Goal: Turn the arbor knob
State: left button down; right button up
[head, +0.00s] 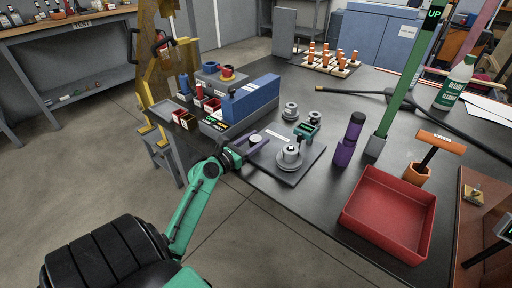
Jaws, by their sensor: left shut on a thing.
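My left gripper (257,143) comes in over the near left edge of the dark table, with its purple fingers around a small grey round knob (255,139). It is shut on this knob. The knob is beside the front end of a blue block-shaped unit on a grey base (250,101). The fingers hide the knob's sides, so I cannot tell how it is mounted. My right gripper is not in view.
A grey plate (284,178) to the right bears a stepped round metal piece (290,155) and a small teal device (306,131). A purple cylinder (345,152), green post (402,85) and red tray (425,248) stand farther right. Small red bins (211,106) sit behind left.

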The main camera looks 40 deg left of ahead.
pick_arm(q)
jog(key=m+h+b, duration=0.1)
jog(key=h, duration=0.1)
jog(key=m+h+b, duration=0.1)
jog(key=h, duration=0.1)
jog(key=shift+f+m+g, duration=0.1)
jog(key=shift+m+g, duration=0.2)
jog(key=shift+g, duration=0.1)
jog(key=shift+m+g+h, duration=0.4)
jog(key=shift+m+h, duration=0.3)
jog(key=shift+h, duration=0.4)
jog(key=shift+r+m+g+h+p, duration=0.25)
jog(key=shift+m+g+h, duration=0.45)
jog(key=shift+h, duration=0.4)
jog(key=shift+f+m+h, duration=0.15)
jog(key=shift+m+h, duration=0.25)
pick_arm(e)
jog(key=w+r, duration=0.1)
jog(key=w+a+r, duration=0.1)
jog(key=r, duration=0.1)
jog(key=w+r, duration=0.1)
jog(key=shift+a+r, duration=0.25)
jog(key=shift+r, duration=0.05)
pick_arm(q)
jog(key=shift+d, duration=0.1)
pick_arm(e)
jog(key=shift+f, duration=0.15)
pick_arm(q)
jog(key=shift+c, duration=1.3)
grip_release()
